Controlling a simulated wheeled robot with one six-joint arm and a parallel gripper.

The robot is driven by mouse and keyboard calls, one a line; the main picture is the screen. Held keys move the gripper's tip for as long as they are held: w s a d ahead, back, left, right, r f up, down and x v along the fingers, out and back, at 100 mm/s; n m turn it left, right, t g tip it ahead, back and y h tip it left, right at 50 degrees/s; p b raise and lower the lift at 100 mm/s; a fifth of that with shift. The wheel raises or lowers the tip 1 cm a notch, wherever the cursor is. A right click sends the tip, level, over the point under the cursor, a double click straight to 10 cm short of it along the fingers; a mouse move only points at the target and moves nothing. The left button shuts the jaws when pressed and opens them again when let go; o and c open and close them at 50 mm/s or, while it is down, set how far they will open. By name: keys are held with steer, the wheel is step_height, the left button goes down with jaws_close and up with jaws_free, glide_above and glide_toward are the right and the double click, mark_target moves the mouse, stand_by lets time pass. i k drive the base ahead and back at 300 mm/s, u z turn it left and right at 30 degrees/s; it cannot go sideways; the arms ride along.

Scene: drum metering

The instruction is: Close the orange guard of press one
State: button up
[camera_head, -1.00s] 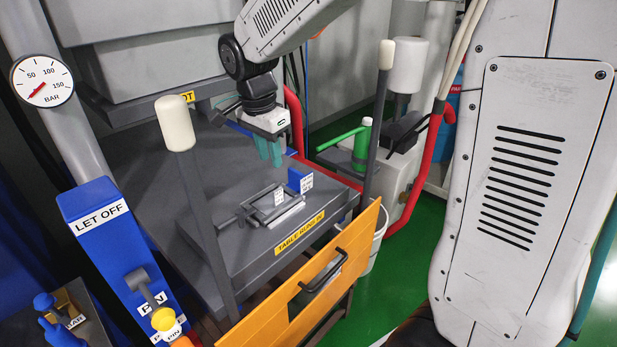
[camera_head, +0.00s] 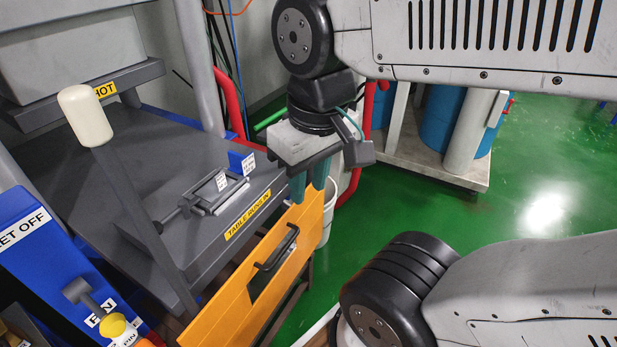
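The orange guard (camera_head: 228,317) is a flat panel standing along the front of the press table, its top edge low, near the table's front edge. A black bar handle (camera_head: 276,249) sits on its outer face, above a dark opening. My gripper (camera_head: 308,190) hangs with its teal fingers pointing down, above and beyond the far right end of the guard. It appears apart from the guard and the handle, and nothing shows between its fingers. The fingers sit close together at this angle, so I cannot tell whether they are open or shut.
The grey press table (camera_head: 160,155) carries a clamp-like fixture (camera_head: 205,195) and a blue block (camera_head: 240,162). A white-capped post (camera_head: 86,114) rises at the left. Green floor (camera_head: 540,170) is open at right.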

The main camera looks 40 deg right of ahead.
mark_target(229, 319)
steer(key=z, duration=1.45)
steer(key=k, duration=0.95)
steer(key=u, duration=1.9)
